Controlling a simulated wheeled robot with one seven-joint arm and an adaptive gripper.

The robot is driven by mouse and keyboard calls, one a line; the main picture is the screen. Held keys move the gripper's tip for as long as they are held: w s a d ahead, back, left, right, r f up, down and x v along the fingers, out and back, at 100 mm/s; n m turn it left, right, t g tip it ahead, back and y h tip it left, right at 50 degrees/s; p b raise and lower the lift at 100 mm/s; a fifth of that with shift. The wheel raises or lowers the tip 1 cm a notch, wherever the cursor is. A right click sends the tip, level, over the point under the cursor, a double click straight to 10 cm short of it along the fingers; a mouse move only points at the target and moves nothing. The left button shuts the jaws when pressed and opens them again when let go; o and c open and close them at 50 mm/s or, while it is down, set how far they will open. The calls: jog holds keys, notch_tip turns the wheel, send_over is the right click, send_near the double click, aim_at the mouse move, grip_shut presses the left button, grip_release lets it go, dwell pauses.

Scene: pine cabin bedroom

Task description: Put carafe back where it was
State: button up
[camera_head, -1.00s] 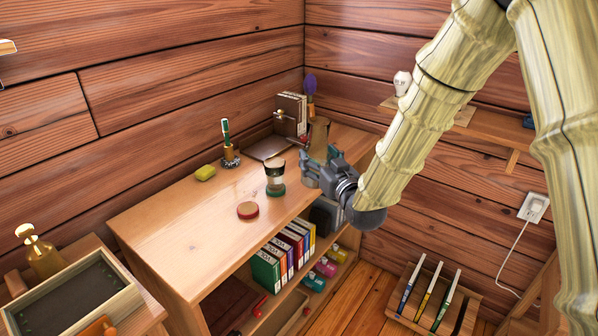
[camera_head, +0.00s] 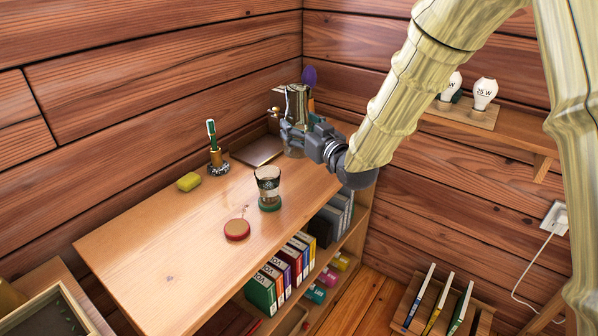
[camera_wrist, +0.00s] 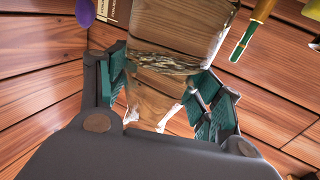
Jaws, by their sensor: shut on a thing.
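The carafe (camera_head: 296,101) is a clear, shiny vessel at the back right end of the wooden desk (camera_head: 160,240). My gripper (camera_head: 293,138) is shut around its body from the right. In the wrist view the see-through carafe (camera_wrist: 180,65) fills the space between the green finger pads of my gripper (camera_wrist: 165,105), and the wood behind shows through it. The carafe looks upright. I cannot tell whether its base touches the desk top.
Light bulbs (camera_head: 484,92) stand on the wall shelf. The desk's left half is clear.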

aim_at(300, 157)
notch_tip(300, 157, down, 5)
jog(key=shift+a+f, duration=0.15)
jog(key=shift+f, duration=1.95)
jog(key=shift+f, duration=0.15)
jog(key=o, duration=1.5)
jog(key=shift+o, duration=0.2)
jog(key=v, duration=1.2)
jog(key=shift+b, duration=0.35)
